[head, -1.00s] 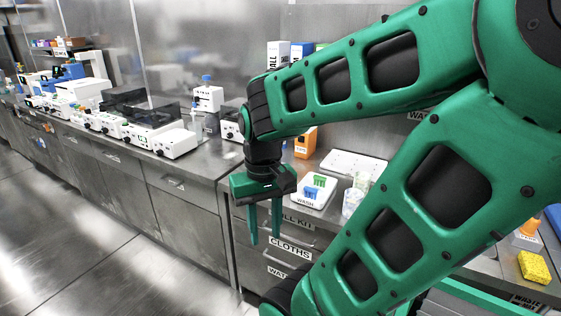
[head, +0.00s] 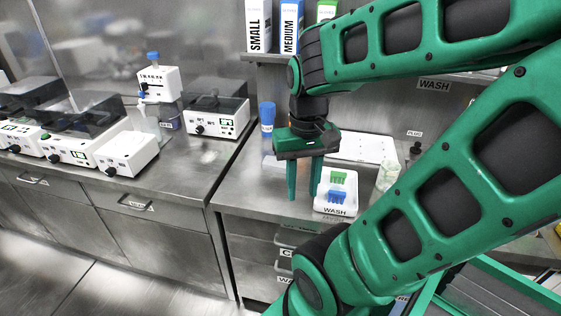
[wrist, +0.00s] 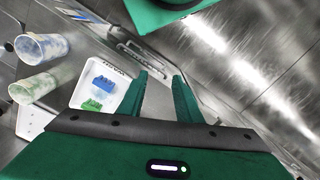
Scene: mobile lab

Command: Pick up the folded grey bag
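I see no folded grey bag in either view.
The WASH tray (head: 337,210) holds a green and a blue rack. Clear cups (wrist: 40,47) stand beside it. A blue-capped bottle (head: 267,117) stands behind my gripper. White instruments (head: 217,118) fill the left bench. Drawers with handles (head: 137,203) line the front, above open floor.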

